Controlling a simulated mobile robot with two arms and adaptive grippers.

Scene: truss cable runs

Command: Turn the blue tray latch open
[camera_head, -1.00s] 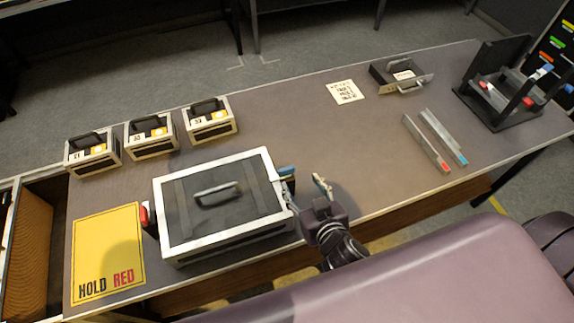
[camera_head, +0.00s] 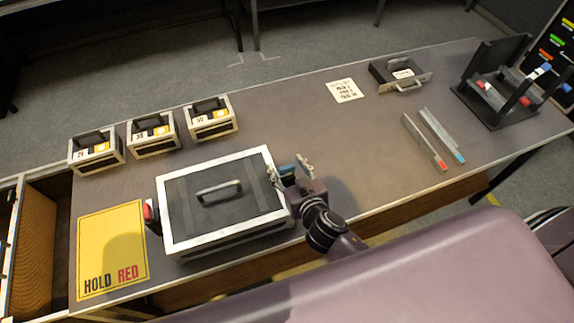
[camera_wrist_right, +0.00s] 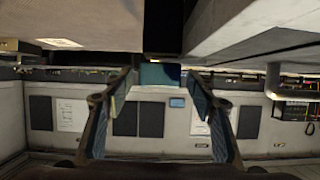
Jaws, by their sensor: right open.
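The tray box (camera_head: 185,205), dark with a white frame and a top handle, lies at the table's front left. Its blue latch (camera_head: 287,171) sticks out at the box's right side. It also shows as a dark blue block in the right wrist view (camera_wrist_right: 160,74). A red latch (camera_head: 150,212) is on the opposite side. My right gripper (camera_head: 290,168) is open, with one finger on each side of the blue latch. In the wrist view a gap shows between the fingers (camera_wrist_right: 160,88) and the block. My left gripper is out of view.
Several small handled boxes, one of them here (camera_head: 152,135), stand behind the tray box. A yellow HOLD RED sheet (camera_head: 110,240) lies left. Two metal bars (camera_head: 442,136), an open bracket (camera_head: 400,75) and a black rack (camera_head: 490,115) are on the right. The table middle is clear.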

